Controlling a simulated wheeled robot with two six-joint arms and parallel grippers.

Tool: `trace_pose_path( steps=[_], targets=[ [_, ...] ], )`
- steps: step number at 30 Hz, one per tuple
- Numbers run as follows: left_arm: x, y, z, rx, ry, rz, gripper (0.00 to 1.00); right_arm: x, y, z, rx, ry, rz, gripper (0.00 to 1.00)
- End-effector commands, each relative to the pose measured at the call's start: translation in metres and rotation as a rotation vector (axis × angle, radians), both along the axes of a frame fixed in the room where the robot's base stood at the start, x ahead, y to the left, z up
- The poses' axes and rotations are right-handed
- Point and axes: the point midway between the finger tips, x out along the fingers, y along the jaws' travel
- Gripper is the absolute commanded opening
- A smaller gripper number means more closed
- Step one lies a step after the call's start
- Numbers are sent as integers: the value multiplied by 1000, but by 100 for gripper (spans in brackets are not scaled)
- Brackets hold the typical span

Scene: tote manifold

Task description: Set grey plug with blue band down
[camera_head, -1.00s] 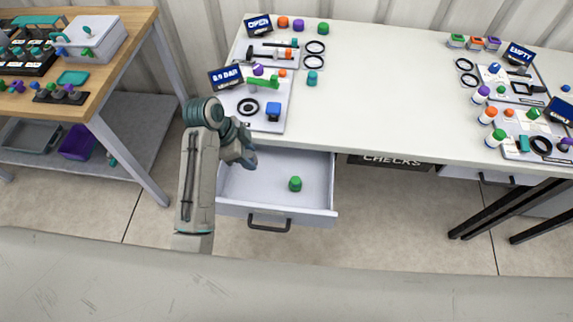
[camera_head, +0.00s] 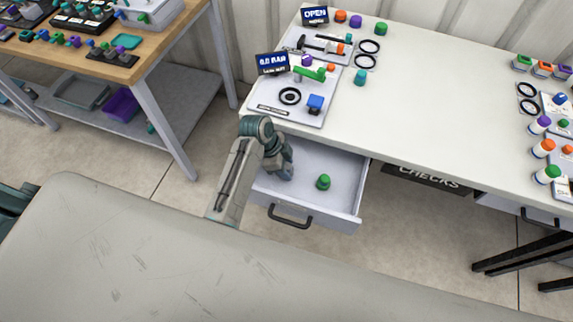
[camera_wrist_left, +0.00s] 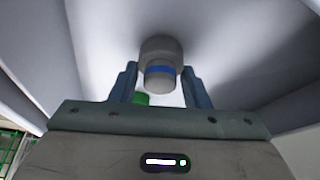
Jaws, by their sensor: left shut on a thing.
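The grey plug with a blue band (camera_wrist_left: 160,72) shows in the left wrist view between the two fingers of my left gripper (camera_wrist_left: 160,86), which is shut on it. In the head view my left gripper (camera_head: 284,172) points down into the left part of the open drawer (camera_head: 340,205), and the plug is hidden there. A green plug (camera_head: 323,182) stands on the drawer floor to the right of the gripper. A green piece also shows behind the left finger in the wrist view (camera_wrist_left: 141,99). My right gripper is not in view.
The drawer's front has a dark handle (camera_head: 290,217). Drawer floor right of the green plug is clear. A wooden bench (camera_head: 160,45) stands at left.

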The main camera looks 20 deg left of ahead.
Motion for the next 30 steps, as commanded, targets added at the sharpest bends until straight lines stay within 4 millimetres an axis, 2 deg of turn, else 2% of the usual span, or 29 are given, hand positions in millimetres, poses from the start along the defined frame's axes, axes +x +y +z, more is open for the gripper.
trace_pose_path(
  steps=[11, 12, 15, 24, 30],
  targets=[
    [0, 0, -5, 0, 0, 0, 16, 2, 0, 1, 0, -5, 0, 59],
    [0, 0, -5, 0, -1, 0, 46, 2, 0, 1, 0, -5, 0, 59],
    [0, 0, -5, 0, -1, 0, 64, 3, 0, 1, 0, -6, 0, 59],
    [0, 0, -4, -1, -1, 0, 64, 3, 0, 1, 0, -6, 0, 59],
    [-1, 9, 17, 0, -5, 0, 64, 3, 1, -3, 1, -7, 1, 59]
  ],
)
